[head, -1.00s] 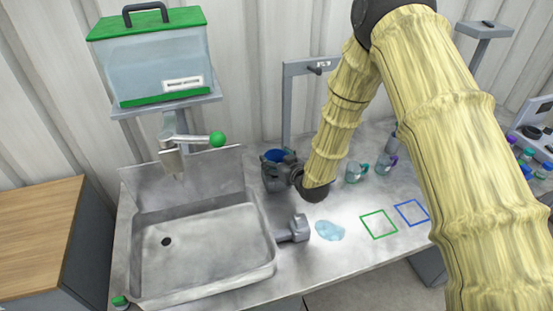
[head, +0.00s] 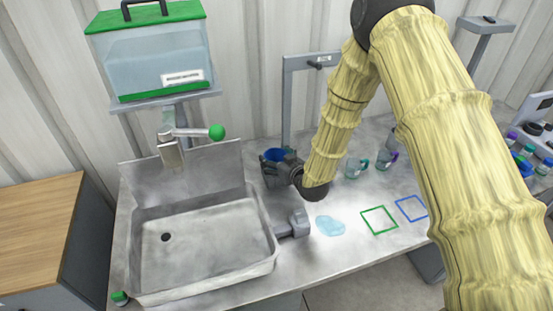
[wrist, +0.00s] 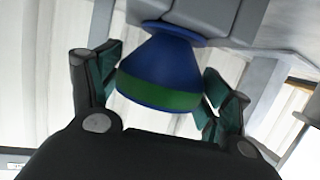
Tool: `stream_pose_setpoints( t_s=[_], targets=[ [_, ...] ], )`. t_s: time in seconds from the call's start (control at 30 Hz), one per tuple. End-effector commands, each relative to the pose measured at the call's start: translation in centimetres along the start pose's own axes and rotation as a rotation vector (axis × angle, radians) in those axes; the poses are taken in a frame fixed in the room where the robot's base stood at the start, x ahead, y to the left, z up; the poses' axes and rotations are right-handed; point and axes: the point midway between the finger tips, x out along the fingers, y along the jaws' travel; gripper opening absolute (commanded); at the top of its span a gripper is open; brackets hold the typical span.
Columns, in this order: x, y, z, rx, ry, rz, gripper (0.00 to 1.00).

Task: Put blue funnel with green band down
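The blue funnel with a green band (wrist: 160,72) sits between the two fingers of my gripper (wrist: 163,92) in the wrist view. The dark green finger pads lie against its sides, and a grey block shows right behind its narrow end. In the head view the blue funnel (head: 275,155) is at the back of the counter, just right of the sink, below the grey stand. My gripper (head: 280,172) is around it there. Whether the funnel touches the counter is hidden by the gripper.
The sink (head: 262,265) is at left, with a tap (head: 172,150) and a tank (head: 150,60) above. A grey stand (head: 287,100) rises behind the funnel. A pale blue puddle (head: 330,226), a green square (head: 380,220) and a blue square (head: 411,208) lie right. Mugs (head: 357,168) stand behind them.

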Motion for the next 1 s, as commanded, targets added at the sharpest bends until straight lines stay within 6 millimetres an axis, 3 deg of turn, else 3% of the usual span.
stream_pose_setpoints(
  t_s=[0.43,0.67,1.0],
  targets=[
    [-0.1,0.0,-0.2,0.000,0.000,0.000,0.93],
    [-0.5,0.0,-1.5,0.000,0.000,0.000,0.93],
    [-5.8,0.0,-0.8,0.000,0.000,0.000,0.93]
  ],
)
